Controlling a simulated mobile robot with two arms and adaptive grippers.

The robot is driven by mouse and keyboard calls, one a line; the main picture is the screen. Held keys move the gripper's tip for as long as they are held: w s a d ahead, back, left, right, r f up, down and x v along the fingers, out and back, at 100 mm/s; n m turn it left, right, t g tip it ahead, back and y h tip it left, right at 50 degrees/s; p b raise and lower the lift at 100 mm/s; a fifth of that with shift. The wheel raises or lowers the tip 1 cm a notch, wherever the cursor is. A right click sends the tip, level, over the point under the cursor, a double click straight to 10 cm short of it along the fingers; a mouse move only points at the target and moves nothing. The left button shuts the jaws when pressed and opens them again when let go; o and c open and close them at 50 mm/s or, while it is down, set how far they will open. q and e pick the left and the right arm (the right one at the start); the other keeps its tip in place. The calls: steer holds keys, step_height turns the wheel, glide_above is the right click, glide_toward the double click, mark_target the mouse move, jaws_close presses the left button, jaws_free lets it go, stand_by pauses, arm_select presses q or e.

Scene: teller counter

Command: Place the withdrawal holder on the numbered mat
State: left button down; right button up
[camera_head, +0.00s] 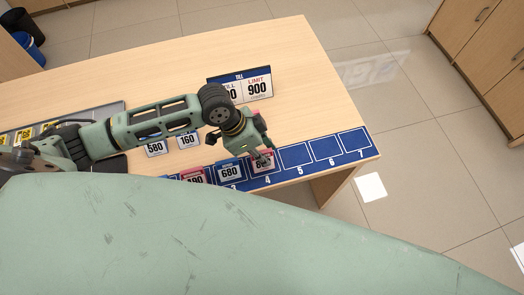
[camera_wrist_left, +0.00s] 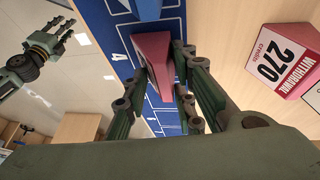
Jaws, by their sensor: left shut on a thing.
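The blue numbered mat (camera_head: 325,147) lies along the table's front edge; slots 5, 6 and 7 are bare. My left gripper (camera_head: 264,157) is over slot 4, shut on a red withdrawal holder (camera_head: 262,166) whose number is partly covered. In the left wrist view the red holder (camera_wrist_left: 154,62) sits between the fingers of my left gripper (camera_wrist_left: 165,68), over the mat (camera_wrist_left: 120,45). I cannot tell whether it touches the mat. My right gripper (camera_wrist_left: 76,32) is off to the side in the left wrist view, its fingers apart and empty.
A blue 680 holder (camera_head: 230,171) and a red 490 holder (camera_head: 196,178) stand on the mat. A red 270 withdrawal holder (camera_wrist_left: 288,60) stands on the table. Cards 580 (camera_head: 156,148) and 160 (camera_head: 187,140) and a till limit sign (camera_head: 258,86) stand behind.

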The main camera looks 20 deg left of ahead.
arm_select(q)
steer(key=c, duration=1.4)
jaws_free()
steer(key=shift+f, duration=0.1)
steer(key=shift+c, duration=0.2)
steer(key=w+v, duration=0.1)
steer(key=v, duration=1.1)
steer(key=shift+s, duration=0.45)
steer(key=shift+d, duration=0.1)
